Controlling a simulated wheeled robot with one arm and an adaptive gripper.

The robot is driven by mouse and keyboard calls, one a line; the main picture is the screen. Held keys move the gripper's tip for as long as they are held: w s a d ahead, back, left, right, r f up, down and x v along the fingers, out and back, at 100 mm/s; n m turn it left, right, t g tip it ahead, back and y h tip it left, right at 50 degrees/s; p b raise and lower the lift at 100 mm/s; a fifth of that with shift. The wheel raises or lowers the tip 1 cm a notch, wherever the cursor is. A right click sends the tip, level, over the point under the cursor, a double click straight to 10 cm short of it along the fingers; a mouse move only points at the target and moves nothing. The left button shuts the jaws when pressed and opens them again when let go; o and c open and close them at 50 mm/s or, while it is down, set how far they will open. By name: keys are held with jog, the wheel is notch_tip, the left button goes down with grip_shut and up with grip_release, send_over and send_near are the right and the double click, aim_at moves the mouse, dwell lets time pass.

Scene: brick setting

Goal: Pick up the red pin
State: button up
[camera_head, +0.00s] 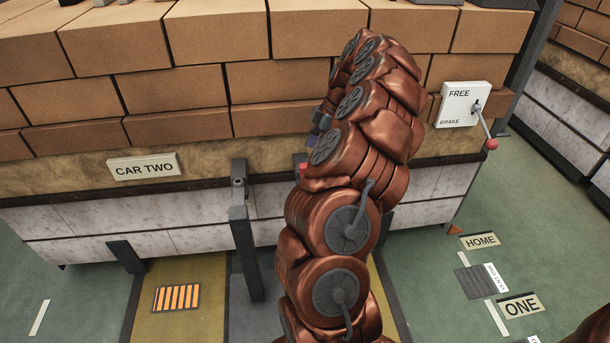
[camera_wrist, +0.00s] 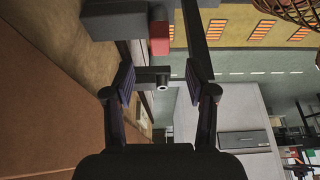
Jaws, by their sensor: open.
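The red pin (camera_wrist: 159,38) shows in the wrist view as a small red block at the end of a dark grey bracket, just beyond my fingertips. A small red patch (camera_head: 303,168) in the head view, beside my arm and near the lower edge of the brick car, looks like the same pin; my arm hides the rest. My gripper (camera_wrist: 159,78) is open, with its fingers spread on either side of a short grey peg (camera_wrist: 153,76). No contact with the pin shows. In the head view my gripper (camera_head: 318,128) is mostly behind my arm.
The car stacked with bricks (camera_head: 195,90) fills the back. A grey bracket (camera_head: 239,190) stands at its lower edge. A FREE/BRAKE lever with a red knob (camera_head: 491,144) is at right. Green floor (camera_head: 430,280) lies open at lower right.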

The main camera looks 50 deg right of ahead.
aim_at(306, 165)
jog(key=shift+b+x, duration=0.3)
jog(key=shift+x, duration=3.35)
jog(key=shift+s+d, duration=0.1)
jog(key=shift+s, duration=0.05)
grip_shut()
